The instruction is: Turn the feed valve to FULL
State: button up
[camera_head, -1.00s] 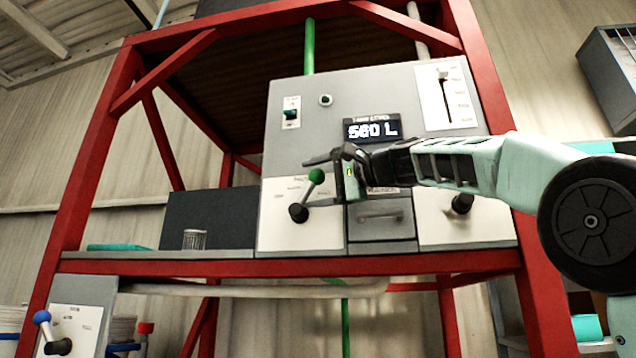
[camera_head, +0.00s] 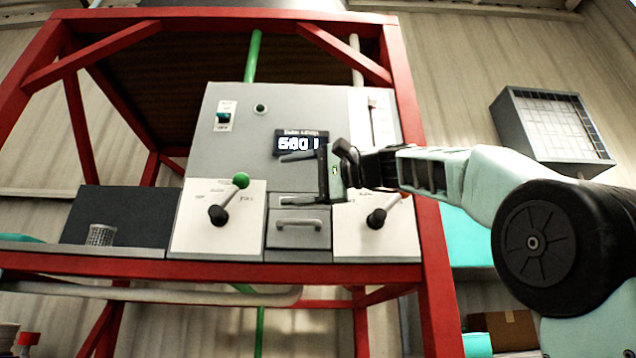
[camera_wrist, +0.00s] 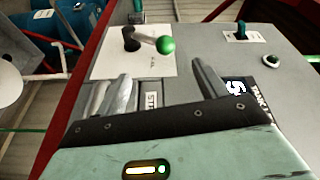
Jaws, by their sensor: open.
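The green-knobbed lever (camera_head: 241,181) sits on a white label plate (camera_head: 243,240) at the left of the grey panel. It tilts up and right from its black hub, between the plate's top mark and the FULL mark at right. My gripper (camera_head: 284,180) is open and empty, to the right of the knob in the head view and apart from it. In the wrist view the green knob (camera_wrist: 166,45) shows beyond my open fingertips (camera_wrist: 160,72), with nothing between them. Part of the plate's lettering is too small to read.
A red-tipped lever (camera_head: 377,217) stands at right, partly behind my arm. A drawer handle (camera_head: 298,223), a level display (camera_head: 299,143) and a small green switch (camera_head: 224,118) are on the panel. Red frame posts (camera_head: 425,220) flank the panel.

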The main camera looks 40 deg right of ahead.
jog(key=v, duration=0.5)
jog(key=shift+s, duration=0.1)
